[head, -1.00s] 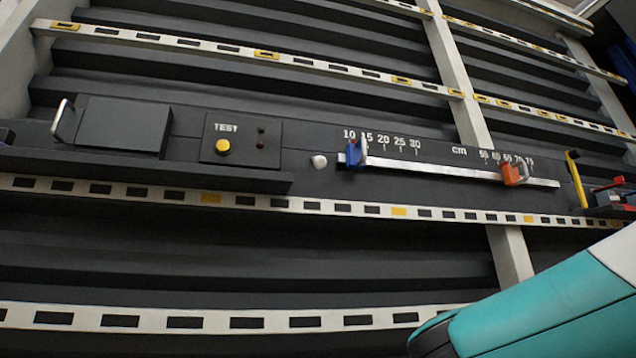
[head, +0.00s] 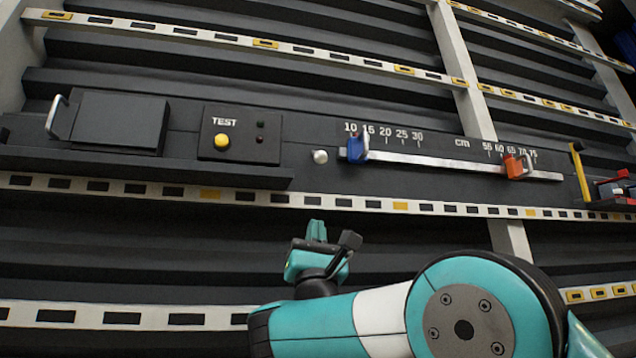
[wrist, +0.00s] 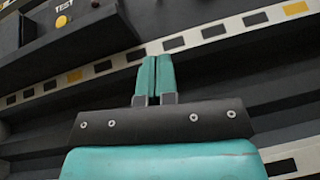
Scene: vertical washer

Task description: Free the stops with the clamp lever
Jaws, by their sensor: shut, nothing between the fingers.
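A blue stop (head: 356,149) sits near the 10–15 marks on a silver rail (head: 440,162) in the head view. An orange stop (head: 515,167) sits on the same rail near the 65–70 marks. A yellow upright lever (head: 579,172) stands right of the rail, and a pale round knob (head: 320,156) is left of it. I cannot tell for sure which one is the clamp lever. My gripper (head: 317,231) is below the panel, left of the stops and apart from them. Its teal fingers are shut and empty, also in the wrist view (wrist: 155,75).
A TEST box (head: 240,133) with a yellow button (head: 221,140) is left of the knob. A dark block with a metal handle (head: 55,117) is at far left. A slotted white strip (head: 400,205) runs below the panel. Red-handled parts (head: 612,186) lie at far right.

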